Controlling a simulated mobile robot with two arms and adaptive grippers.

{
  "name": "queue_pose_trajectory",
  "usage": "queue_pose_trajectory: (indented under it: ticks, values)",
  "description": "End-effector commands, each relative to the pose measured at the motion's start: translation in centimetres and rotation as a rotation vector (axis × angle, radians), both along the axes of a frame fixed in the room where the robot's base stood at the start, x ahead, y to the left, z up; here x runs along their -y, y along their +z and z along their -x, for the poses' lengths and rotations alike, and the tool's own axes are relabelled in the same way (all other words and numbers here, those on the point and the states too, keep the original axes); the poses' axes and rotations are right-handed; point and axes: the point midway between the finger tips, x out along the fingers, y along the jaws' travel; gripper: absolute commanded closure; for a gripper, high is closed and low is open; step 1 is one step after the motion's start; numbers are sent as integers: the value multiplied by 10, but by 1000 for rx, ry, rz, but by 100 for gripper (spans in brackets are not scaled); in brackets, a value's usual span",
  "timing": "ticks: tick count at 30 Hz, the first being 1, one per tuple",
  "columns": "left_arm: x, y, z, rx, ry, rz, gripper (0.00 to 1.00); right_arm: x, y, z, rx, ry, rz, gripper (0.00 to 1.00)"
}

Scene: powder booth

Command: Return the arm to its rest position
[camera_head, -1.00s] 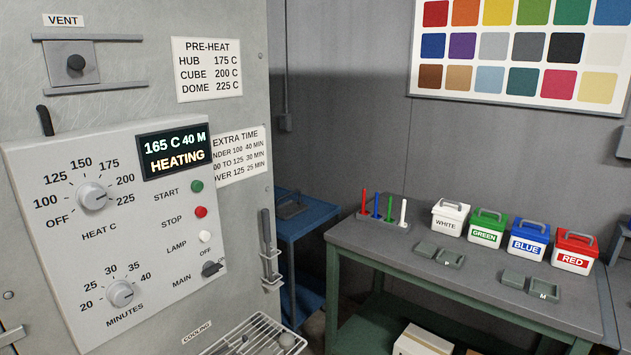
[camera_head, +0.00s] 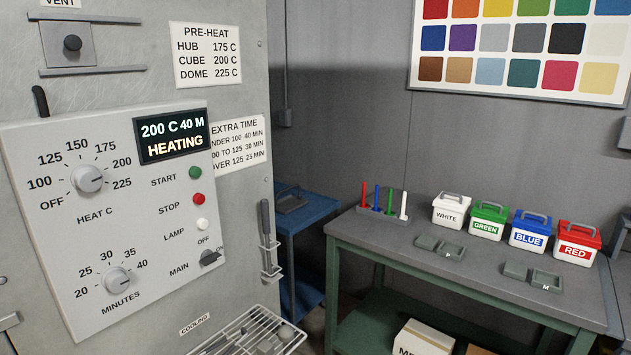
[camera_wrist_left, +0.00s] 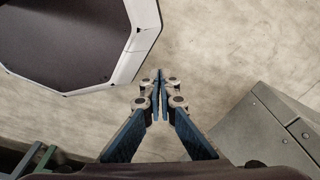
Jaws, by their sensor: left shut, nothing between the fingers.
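My left gripper (camera_wrist_left: 159,92) shows in the left wrist view, shut and empty, with its fingertips together above the bare floor. It touches nothing there. Neither gripper shows in the head view. The oven's control panel (camera_head: 120,235) fills the left of the head view. Its display (camera_head: 172,137) reads 200 C 40 M HEATING. The heat dial (camera_head: 87,179) and the minutes dial (camera_head: 117,280) are on the panel, with the start button (camera_head: 195,172), stop button (camera_head: 198,199), lamp button (camera_head: 202,224) and main switch (camera_head: 210,257).
A grey bench (camera_head: 460,290) on the right bears white, green, blue and red boxes. A blue cart (camera_head: 310,208) stands between oven and bench. A wire rack (camera_head: 235,325) is below the panel. In the wrist view, a grey metal cabinet (camera_wrist_left: 255,125) is right of the gripper.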

Motion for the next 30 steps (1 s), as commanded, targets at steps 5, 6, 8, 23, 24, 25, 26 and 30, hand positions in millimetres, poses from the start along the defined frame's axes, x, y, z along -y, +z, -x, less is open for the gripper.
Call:
queue_pose_trajectory:
  ticks: [5,6,8,23,24,25,26,30]
  values:
    - [-7,-5,29,-46,-27,-19,100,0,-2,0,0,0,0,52]
    - [-7,-5,30,-48,-28,-19,100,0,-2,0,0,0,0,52]
    - [-7,-4,30,-48,-28,-19,100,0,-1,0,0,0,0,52]
    - [-7,-4,29,-46,-26,-19,100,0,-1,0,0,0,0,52]
    - [-7,-4,29,-46,-26,-19,100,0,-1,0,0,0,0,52]
    - [-7,-4,29,-46,-26,-19,100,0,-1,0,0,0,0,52]
    - [-7,-4,29,-46,-26,-19,100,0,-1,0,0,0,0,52]
    - [-7,-4,29,-46,-26,-19,100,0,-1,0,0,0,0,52]
